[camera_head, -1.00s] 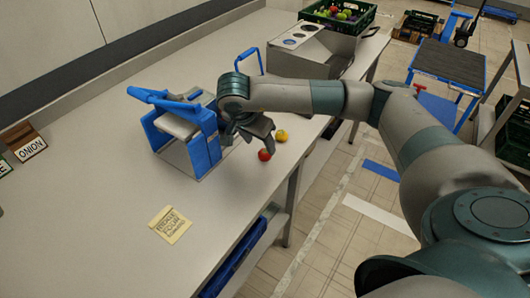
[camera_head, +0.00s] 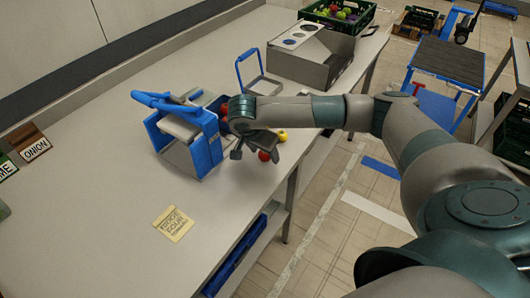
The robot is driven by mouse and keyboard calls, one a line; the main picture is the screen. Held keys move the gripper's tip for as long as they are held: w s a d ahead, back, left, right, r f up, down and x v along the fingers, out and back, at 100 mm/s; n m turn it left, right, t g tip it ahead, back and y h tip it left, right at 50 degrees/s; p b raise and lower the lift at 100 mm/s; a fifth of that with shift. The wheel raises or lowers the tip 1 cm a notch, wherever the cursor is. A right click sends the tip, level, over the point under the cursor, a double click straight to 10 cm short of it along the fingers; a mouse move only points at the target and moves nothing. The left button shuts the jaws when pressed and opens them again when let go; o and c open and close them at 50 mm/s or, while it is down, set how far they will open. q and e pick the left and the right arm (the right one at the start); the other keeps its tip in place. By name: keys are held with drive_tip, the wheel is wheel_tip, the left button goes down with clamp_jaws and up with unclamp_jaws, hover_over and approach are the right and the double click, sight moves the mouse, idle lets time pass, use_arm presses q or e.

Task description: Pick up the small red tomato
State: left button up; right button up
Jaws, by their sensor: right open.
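A small red tomato (camera_head: 264,156) lies on the table near its front edge, partly covered by my right gripper. My right gripper (camera_head: 255,155) points down over it with its fingers apart, one finger left of the tomato and one by its right side. I cannot tell whether a finger touches it. Another red round thing (camera_head: 224,110) shows behind my wrist, beside the blue-framed device. A yellow round fruit (camera_head: 282,135) sits just behind and right of the tomato. My left gripper is not in view.
The blue-framed device (camera_head: 207,148) stands close left of my gripper. A grey metal box with holes (camera_head: 317,66) and a blue wire-handled stand (camera_head: 243,72) are farther back. The table's left middle is clear.

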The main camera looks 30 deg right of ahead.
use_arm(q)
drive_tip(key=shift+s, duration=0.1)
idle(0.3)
use_arm(e)
drive_tip(key=c, duration=1.1)
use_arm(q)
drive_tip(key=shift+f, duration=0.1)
use_arm(e)
drive_tip(key=shift+r, duration=0.1)
